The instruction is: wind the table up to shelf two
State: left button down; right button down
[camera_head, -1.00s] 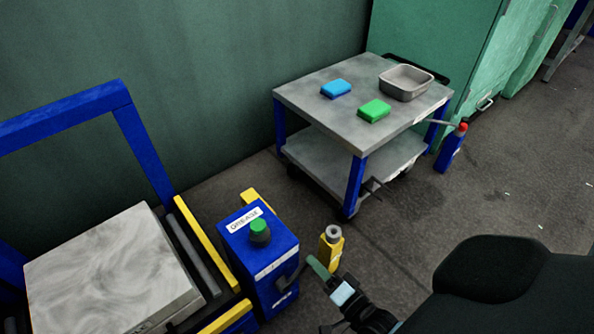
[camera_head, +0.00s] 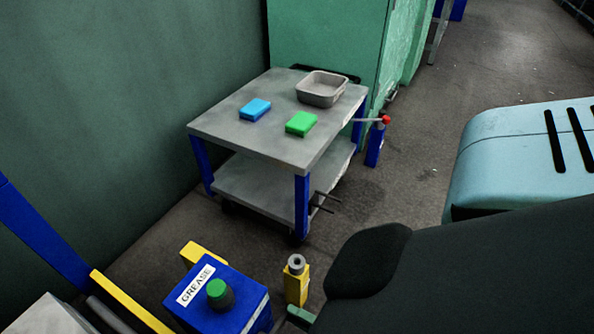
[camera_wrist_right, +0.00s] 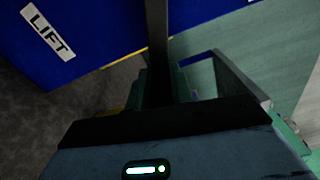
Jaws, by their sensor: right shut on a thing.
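A mottled grey slab (camera_head: 45,318), perhaps the table, shows only its corner at the lower left of the head view. A blue box (camera_head: 240,305) labelled GREASE stands to its right, with a green knob (camera_head: 218,293) on top. In the right wrist view a blue panel (camera_wrist_right: 95,30) carries a LIFT label (camera_wrist_right: 48,32). My right gripper (camera_wrist_right: 158,98) is shut on a dark bar (camera_wrist_right: 157,40) in front of that panel. In the head view my dark arm hides most of this gripper; a green finger part (camera_head: 300,316) shows. My left gripper is out of view.
A two-level trolley (camera_head: 225,125) holds a blue block (camera_head: 255,109), a green block (camera_head: 301,124) and a grey tray (camera_head: 322,90). A yellow post (camera_head: 297,285) stands beside the blue box. A red-tipped lever (camera_head: 384,120) and green cabinet (camera_head: 325,40) are behind.

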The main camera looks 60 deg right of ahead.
jog(key=shift+s+a+f+m, duration=0.15)
jog(key=shift+a+f+m, duration=0.75)
jog(key=shift+f+m, duration=0.1)
jog(key=shift+s+a+f+m, duration=0.1)
jog(key=shift+a+f+m, duration=0.8)
jog(key=shift+f+m, duration=0.1)
jog(key=shift+a, duration=0.1)
jog(key=c, duration=1.3)
grip_release()
jog(key=shift+w, duration=0.1)
jog(key=shift+r, duration=0.1)
jog(key=shift+d, duration=0.2)
